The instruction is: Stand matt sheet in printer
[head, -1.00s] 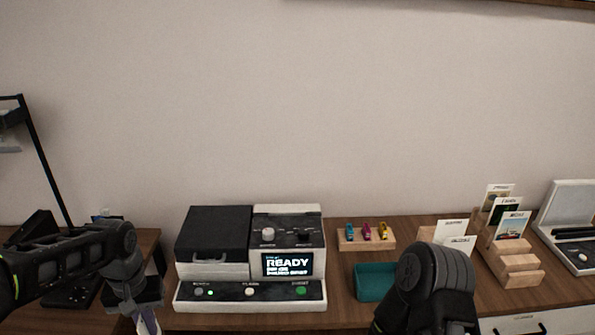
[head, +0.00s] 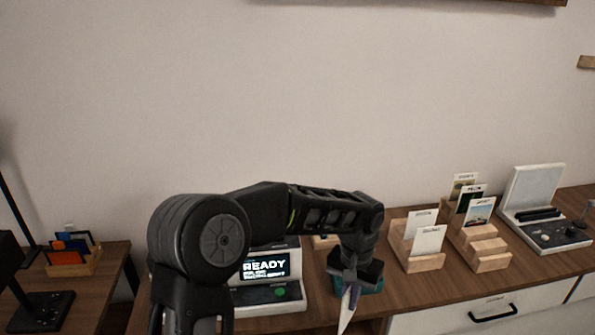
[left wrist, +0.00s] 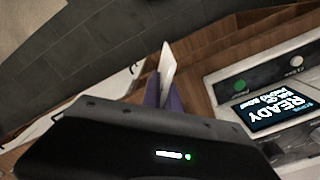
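My left gripper (head: 350,288) hangs over the front edge of the table, in front of the teal bin. It is shut on a thin white sheet (head: 346,314), which points downward. In the left wrist view the sheet (left wrist: 167,62) sticks out from between the purple fingertips (left wrist: 165,93). The printer (head: 290,303), with its lit READY screen, stands left of the gripper. My arm hides most of its left part and top. In the left wrist view the printer (left wrist: 236,62) is at the right, apart from the sheet. My right gripper is not in view.
The teal bin (head: 374,284) is partly hidden behind my gripper. Wooden card stands (head: 424,262) and stepped racks (head: 484,261) are right of it, then an open white case (head: 535,190). A card box (head: 88,266) sits on the left table.

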